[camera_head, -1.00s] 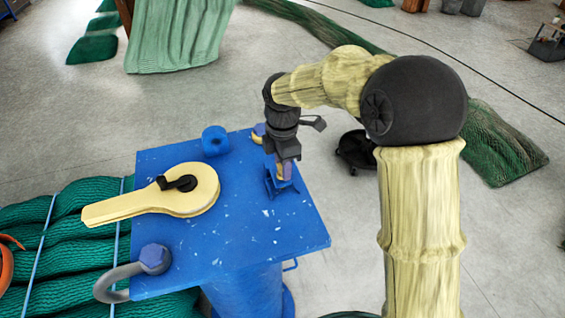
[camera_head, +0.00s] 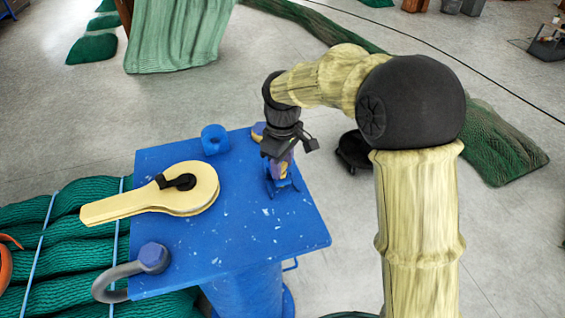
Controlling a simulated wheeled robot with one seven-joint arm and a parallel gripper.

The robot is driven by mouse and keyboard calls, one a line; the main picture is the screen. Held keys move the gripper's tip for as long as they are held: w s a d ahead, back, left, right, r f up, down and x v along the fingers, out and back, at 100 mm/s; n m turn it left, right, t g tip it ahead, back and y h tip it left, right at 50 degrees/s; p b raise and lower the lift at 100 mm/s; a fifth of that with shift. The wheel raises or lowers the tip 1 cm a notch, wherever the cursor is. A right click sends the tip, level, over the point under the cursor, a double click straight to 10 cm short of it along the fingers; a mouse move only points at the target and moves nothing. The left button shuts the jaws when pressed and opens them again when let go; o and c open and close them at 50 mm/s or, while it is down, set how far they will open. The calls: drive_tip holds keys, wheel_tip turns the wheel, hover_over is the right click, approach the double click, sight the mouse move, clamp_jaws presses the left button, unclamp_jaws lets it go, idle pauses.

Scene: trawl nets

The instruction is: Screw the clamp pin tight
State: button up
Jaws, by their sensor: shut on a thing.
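My gripper (camera_head: 278,172) points down at the right part of a blue table. It is shut on a small purple part, which looks like the head of the clamp pin (camera_head: 291,170). The fingers hide most of the pin. A small blue bracket, likely the clamp (camera_head: 283,188), stands on the tabletop right under the fingers. The pin appears to be in or just above this bracket. I cannot tell how deep it sits.
The table's front right is clear.

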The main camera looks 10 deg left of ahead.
drive_tip(key=m, duration=0.6)
drive_tip(key=shift+a+r, duration=0.1)
drive_tip(key=shift+r, duration=0.05)
drive_tip(key=m, duration=0.6)
drive_tip(key=shift+a+r, duration=0.1)
drive_tip(key=m, duration=0.5)
drive_tip(key=shift+a, duration=0.1)
drive_tip(key=m+p, duration=0.1)
drive_tip(key=m, duration=0.4)
drive_tip(key=shift+w+r+m, duration=0.1)
drive_tip(key=shift+m, duration=0.3)
drive_tip(key=m+p, duration=0.2)
drive_tip(key=m, duration=0.3)
drive_tip(key=shift+a, duration=0.1)
drive_tip(key=m+p, duration=0.3)
drive_tip(key=m, duration=0.2)
drive_tip(key=shift+w+r+m, duration=0.1)
drive_tip(key=shift+w+m, duration=0.05)
drive_tip(key=shift+m, duration=0.25)
drive_tip(key=m+p, duration=0.4)
drive_tip(key=m, duration=0.1)
drive_tip(key=shift+m, duration=0.3)
drive_tip(key=m+p, duration=0.1)
drive_tip(key=m, duration=0.1)
drive_tip(key=m+p, duration=0.1)
drive_tip(key=m, duration=0.1)
drive_tip(key=shift+w+f+m, duration=0.1)
drive_tip(key=shift+f+m, duration=0.1)
drive_tip(key=shift+m, duration=0.2)
